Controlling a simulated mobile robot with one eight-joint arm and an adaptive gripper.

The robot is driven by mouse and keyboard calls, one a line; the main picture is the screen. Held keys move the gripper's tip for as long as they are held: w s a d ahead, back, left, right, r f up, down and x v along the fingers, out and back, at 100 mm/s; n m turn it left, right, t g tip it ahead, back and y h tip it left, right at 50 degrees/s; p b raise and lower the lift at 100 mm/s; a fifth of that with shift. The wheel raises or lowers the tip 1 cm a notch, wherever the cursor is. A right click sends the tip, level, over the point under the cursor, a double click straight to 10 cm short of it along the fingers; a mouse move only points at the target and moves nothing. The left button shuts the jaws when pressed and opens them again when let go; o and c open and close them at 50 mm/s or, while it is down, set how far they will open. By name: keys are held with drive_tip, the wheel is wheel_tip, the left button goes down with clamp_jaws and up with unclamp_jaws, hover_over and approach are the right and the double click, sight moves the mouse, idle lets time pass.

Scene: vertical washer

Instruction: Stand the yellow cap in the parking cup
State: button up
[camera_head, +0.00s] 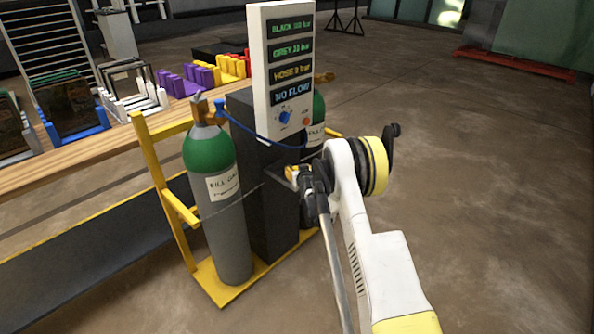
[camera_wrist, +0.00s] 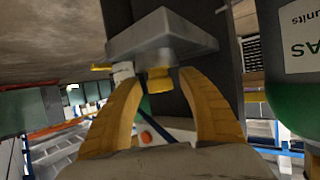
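My gripper (camera_wrist: 160,82) is open in the wrist view, with its two yellow curved fingers on either side of a small yellow piece, probably the yellow cap (camera_wrist: 159,80). Gaps show between it and both fingertips. It sits against a grey bracket (camera_wrist: 160,35); the wrist picture appears upside down. A small white piece (camera_wrist: 122,71) is beside the left fingertip; I cannot tell if it is the parking cup. In the head view my gripper (camera_head: 298,174) is at the right side of the dark column, below the panel. Small yellow parts there cannot be told apart.
A display panel (camera_head: 282,65) reading NO FLOW tops the dark column (camera_head: 272,215). A green-topped grey cylinder (camera_head: 222,205) stands left in a yellow frame (camera_head: 160,185). A blue hose (camera_head: 250,131) curves between them. A wooden bench (camera_head: 95,150) is behind.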

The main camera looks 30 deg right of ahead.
drive_tip(key=shift+s+r, duration=0.1)
drive_tip(key=shift+r, duration=0.15)
drive_tip(key=p+v, duration=0.4)
drive_tip(key=v, duration=0.8)
drive_tip(key=s+a+r+n+g+y, duration=0.1)
drive_tip(key=s+a+r, duration=0.5)
drive_tip(key=r, duration=0.4)
drive_tip(key=s+a+r+n+g+y, duration=0.1)
drive_tip(key=s+a+r+g, duration=0.1)
drive_tip(key=s+a+r, duration=0.6)
drive_tip(key=s+a+r+g, duration=0.1)
drive_tip(key=s+a, duration=0.3)
drive_tip(key=s, duration=0.8)
drive_tip(key=s+a+r+g+y, duration=0.1)
drive_tip(key=s+a, duration=0.3)
drive_tip(key=s, duration=0.9)
drive_tip(key=shift+s+r+n+g, duration=0.3)
drive_tip(key=shift+r+n+g, duration=0.1)
drive_tip(key=shift+r+g, duration=0.3)
